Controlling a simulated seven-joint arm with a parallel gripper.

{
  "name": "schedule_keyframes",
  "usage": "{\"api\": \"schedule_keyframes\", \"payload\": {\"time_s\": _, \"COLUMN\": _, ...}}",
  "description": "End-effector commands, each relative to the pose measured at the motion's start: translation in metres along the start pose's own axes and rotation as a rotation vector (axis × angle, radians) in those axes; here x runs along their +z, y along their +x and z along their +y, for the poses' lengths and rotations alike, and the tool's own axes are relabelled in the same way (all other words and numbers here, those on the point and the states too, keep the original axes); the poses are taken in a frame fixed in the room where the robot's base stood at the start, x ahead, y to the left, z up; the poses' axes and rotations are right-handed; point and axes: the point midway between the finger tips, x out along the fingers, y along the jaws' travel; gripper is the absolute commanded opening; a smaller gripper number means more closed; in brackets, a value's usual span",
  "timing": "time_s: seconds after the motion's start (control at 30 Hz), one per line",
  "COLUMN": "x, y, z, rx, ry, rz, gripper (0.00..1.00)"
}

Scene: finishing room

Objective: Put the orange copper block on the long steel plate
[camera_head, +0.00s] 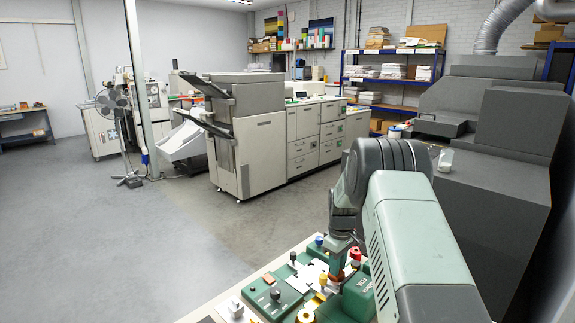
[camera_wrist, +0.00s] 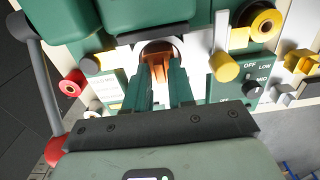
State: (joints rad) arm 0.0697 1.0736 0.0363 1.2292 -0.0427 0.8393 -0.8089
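My gripper (camera_head: 337,272) points down over the work table at the bottom of the head view. In the wrist view my gripper (camera_wrist: 163,72) has its two green fingers close on either side of an orange-brown copper block (camera_wrist: 158,52), which appears held between the tips. In the head view the block (camera_head: 337,279) shows only as a small orange patch at the fingertips. A pale, flat metal piece (camera_head: 307,274) lies left of the gripper and may be the long steel plate; its outline is partly covered. I cannot tell whether the block touches anything below.
Green housings, coloured knobs and posts crowd the table around the gripper. A yellow roller (camera_wrist: 262,24), a yellow-capped post (camera_wrist: 226,68), a red knob (camera_wrist: 72,84) and a dial panel (camera_wrist: 256,78) surround it. A green box (camera_head: 272,297) stands at left. Open floor lies beyond the table.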

Motion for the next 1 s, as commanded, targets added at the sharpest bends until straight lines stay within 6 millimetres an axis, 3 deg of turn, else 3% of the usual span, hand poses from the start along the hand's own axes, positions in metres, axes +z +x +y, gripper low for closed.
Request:
{"api": "schedule_keyframes", "payload": {"time_s": 0.03, "x": 0.000, "y": 0.000, "z": 0.000, "rx": 0.000, "ry": 0.000, "rz": 0.000, "gripper": 0.15}}
{"api": "schedule_keyframes", "payload": {"time_s": 0.13, "x": 0.000, "y": 0.000, "z": 0.000, "rx": 0.000, "ry": 0.000, "rz": 0.000, "gripper": 0.00}}
{"api": "schedule_keyframes", "payload": {"time_s": 0.37, "x": 0.000, "y": -0.003, "z": 0.000, "rx": 0.001, "ry": 0.000, "rz": 0.001, "gripper": 0.00}}
{"api": "schedule_keyframes", "payload": {"time_s": 1.0, "x": 0.000, "y": -0.054, "z": 0.000, "rx": 0.001, "ry": -0.001, "rz": 0.001, "gripper": 0.00}}
